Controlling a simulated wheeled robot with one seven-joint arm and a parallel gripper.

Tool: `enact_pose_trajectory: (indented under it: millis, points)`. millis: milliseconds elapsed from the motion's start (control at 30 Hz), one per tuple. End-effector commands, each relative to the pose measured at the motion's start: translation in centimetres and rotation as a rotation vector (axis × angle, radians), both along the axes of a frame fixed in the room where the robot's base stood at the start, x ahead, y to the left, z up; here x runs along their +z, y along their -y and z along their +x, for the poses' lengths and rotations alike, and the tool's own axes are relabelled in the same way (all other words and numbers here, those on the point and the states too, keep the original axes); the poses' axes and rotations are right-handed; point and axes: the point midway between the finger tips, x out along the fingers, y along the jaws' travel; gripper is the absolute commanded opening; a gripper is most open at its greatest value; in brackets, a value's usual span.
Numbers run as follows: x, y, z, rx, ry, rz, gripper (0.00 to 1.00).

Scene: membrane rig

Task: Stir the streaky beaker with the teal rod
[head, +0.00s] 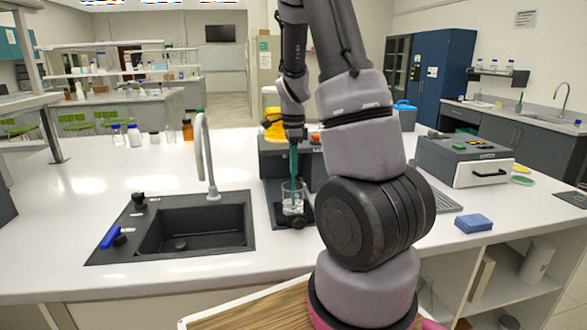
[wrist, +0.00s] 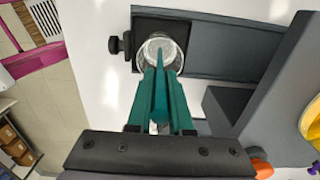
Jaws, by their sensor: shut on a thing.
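A clear glass beaker (head: 291,205) stands upright on the small black platform of a dark device right of the sink; its contents look pale and whitish. In the wrist view the beaker (wrist: 163,50) is at the top middle. My gripper (head: 294,137) is above the beaker, pointing down, shut on the teal rod (head: 294,168). In the wrist view the rod (wrist: 160,85) runs between the gripper's teal-looking fingers, and its tip is over or within the beaker's mouth. I cannot tell how deep the tip is. My arm hides part of the area right of the beaker.
A black sink (head: 190,232) with a curved tap (head: 207,150) lies left of the beaker. A grey box device (head: 465,160) and a blue sponge-like block (head: 473,223) are to the right. Several bottles (head: 135,134) stand at the back left. The front-left countertop is clear.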

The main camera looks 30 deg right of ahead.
Motion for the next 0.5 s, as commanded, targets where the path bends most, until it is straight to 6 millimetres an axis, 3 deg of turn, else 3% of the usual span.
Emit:
enact_pose_trajectory:
  millis: [500]
  points:
    - [4.3,0.0,0.0,0.001,0.003,-0.001,0.00]
